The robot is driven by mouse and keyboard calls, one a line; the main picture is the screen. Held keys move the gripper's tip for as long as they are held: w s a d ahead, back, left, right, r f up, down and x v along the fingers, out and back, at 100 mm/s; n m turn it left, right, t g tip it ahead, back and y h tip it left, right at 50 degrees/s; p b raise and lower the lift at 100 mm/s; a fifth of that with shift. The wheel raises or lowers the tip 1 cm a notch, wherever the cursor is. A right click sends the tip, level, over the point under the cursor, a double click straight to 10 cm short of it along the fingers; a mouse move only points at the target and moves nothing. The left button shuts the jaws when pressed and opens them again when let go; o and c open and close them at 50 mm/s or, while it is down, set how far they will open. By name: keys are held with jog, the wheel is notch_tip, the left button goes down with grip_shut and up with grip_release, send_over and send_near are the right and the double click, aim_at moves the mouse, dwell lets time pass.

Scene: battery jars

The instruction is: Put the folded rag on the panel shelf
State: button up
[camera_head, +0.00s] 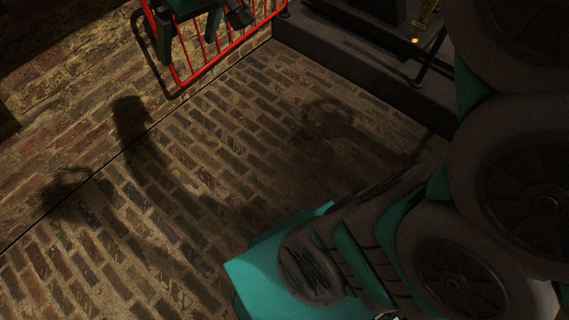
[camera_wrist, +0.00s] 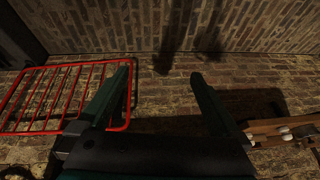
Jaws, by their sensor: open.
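My gripper (camera_wrist: 160,75) is open in the wrist view, its two dark green fingers wide apart with only brick between them. In the head view, a dark green part at the top edge, over the red wire rack, looks like my gripper, cut off by the frame. I cannot make out the folded rag in either view. I cannot identify the panel shelf in either view.
The red wire rack (camera_head: 222,45) is at the top of the head view; in the wrist view it (camera_wrist: 62,97) lies left, close to the left finger. A wooden piece (camera_wrist: 283,126) with pale objects is at right. A dark ledge (camera_head: 350,85) borders open brick.

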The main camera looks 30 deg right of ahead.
jog(key=s+d+f+m+g, duration=0.1)
jog(key=s+f+g, duration=0.1)
jog(key=s+f, duration=0.2)
jog(key=s+d+f+m+g+h, duration=0.1)
jog(key=s+f, duration=0.4)
jog(key=s, duration=0.6)
jog(key=s+d+f+m+g+h, duration=0.1)
jog(key=s+d+f+g, duration=0.1)
jog(key=s+f, duration=0.3)
jog(key=s+g, duration=0.1)
jog(key=s, duration=0.2)
jog(key=shift+d, duration=0.35)
jog(key=shift+f, duration=0.1)
